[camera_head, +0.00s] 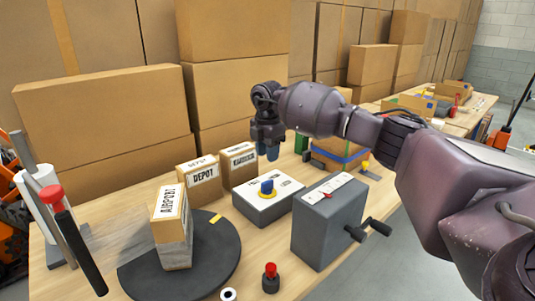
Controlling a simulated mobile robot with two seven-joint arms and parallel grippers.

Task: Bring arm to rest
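My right arm reaches in from the right edge of the head view, stretched out over the table. Its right gripper (268,150) points down above the far side of the table, behind the white switch box with a blue knob (268,199). The fingers are small and dark here, and whether they are apart or together is not clear. I see nothing certain held between them. My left gripper does not show in this view.
A box marked AIRPORT (172,228) stands on a dark round turntable (200,275). Boxes marked DEPOT (200,180) and another label (239,165) stand behind. A grey crank box (328,220) sits below my arm. Large cartons (105,125) line the back.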

